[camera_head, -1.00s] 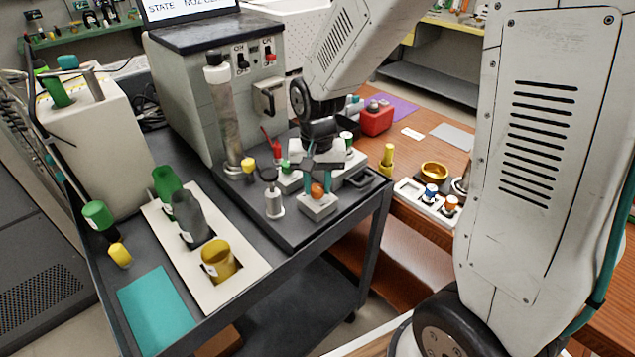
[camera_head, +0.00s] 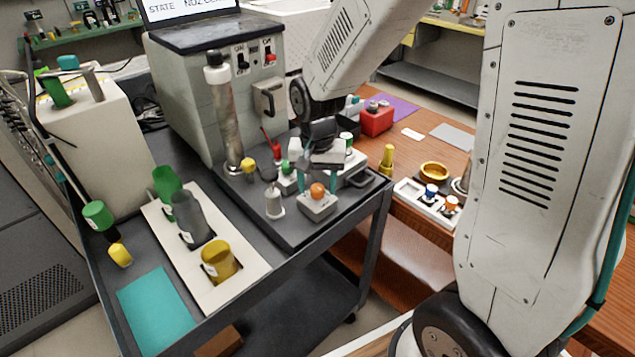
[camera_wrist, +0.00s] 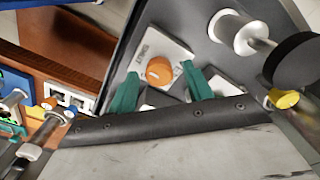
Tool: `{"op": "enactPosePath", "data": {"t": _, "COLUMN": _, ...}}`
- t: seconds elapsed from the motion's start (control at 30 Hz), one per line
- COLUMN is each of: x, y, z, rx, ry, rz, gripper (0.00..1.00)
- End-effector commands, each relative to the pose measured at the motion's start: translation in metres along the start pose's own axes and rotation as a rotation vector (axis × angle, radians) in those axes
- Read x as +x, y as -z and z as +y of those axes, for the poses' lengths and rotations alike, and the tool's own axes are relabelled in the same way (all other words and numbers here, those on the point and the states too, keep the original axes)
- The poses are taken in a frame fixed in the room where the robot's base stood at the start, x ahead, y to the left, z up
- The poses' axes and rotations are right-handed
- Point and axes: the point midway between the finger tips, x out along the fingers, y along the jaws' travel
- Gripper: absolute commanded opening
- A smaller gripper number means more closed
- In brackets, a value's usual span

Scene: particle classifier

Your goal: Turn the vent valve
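An orange knob (camera_head: 317,190) sits on a small white block (camera_head: 317,206) near the cart's front right corner. I take it for the vent valve. In the wrist view the orange knob (camera_wrist: 159,71) shows a pale pointer line, and its white plate (camera_wrist: 170,48) carries lettering too small to read surely. My gripper (camera_head: 319,184) is just above and behind the knob. In the wrist view my gripper (camera_wrist: 160,76) has its two teal fingers apart, one on each side of the knob, with gaps to both. I cannot tell whether the tips reach down to the knob's height.
A white post with a black ball top (camera_head: 274,203) stands left of the block. A cream rack (camera_head: 232,285) with cups is at left. A wooden bench (camera_head: 455,155) lies right.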

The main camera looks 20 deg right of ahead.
Motion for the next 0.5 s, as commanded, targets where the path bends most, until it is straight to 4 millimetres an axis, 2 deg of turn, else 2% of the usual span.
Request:
{"op": "enactPosePath", "data": {"t": 0.17, "x": -0.005, "y": 0.0, "z": 0.0, "rx": -0.001, "ry": 0.0, "rz": 0.0, "gripper": 0.51}}
{"op": "enactPosePath", "data": {"t": 0.5, "x": -0.059, "y": 0.001, "z": -0.001, "rx": 0.0, "ry": 0.002, "rz": 0.003, "gripper": 0.51}}
